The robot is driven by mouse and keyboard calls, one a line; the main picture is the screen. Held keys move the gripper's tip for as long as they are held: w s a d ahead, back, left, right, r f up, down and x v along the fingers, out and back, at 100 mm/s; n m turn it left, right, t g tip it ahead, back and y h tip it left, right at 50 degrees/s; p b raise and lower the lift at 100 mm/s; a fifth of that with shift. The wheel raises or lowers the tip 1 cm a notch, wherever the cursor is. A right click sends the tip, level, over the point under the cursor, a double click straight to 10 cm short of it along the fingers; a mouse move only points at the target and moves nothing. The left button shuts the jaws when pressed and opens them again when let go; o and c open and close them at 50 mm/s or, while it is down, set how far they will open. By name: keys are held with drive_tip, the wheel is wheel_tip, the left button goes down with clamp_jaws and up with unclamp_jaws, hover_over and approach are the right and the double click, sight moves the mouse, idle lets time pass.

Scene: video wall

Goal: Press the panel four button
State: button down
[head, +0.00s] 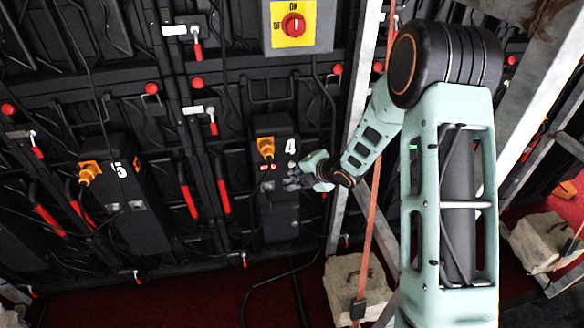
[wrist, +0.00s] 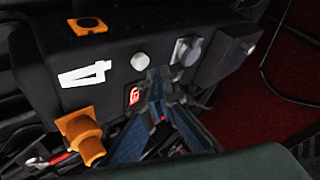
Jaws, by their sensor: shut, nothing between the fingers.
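The panel four box (head: 278,217) is a black unit marked with a white 4, at the middle of the head view. It also fills the upper left of the wrist view (wrist: 105,50), with the 4 turned sideways. A small round whitish button (wrist: 139,61) and a small red-lit display (wrist: 134,96) sit on its face. My gripper (head: 291,184) is shut and empty in front of the box's face. In the wrist view, its fingertips (wrist: 158,76) are just beside the whitish button and partly cover the face around the red display. I cannot tell whether they touch the face.
An orange plug (wrist: 80,132) and an orange-rimmed socket (wrist: 87,26) are on the same box; a grey round socket (wrist: 187,50) lies beyond the button. The panel five box (head: 130,215) stands left. A metal post (head: 349,130) with an orange strap is close to my arm.

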drive_tip(key=s+b, duration=0.1)
drive_tip(key=s, duration=0.1)
drive_tip(key=s+d+b, duration=0.1)
drive_tip(key=s, duration=0.1)
drive_tip(key=shift+s+d, duration=0.2)
drive_tip(key=shift+s, duration=0.2)
idle(0.8)
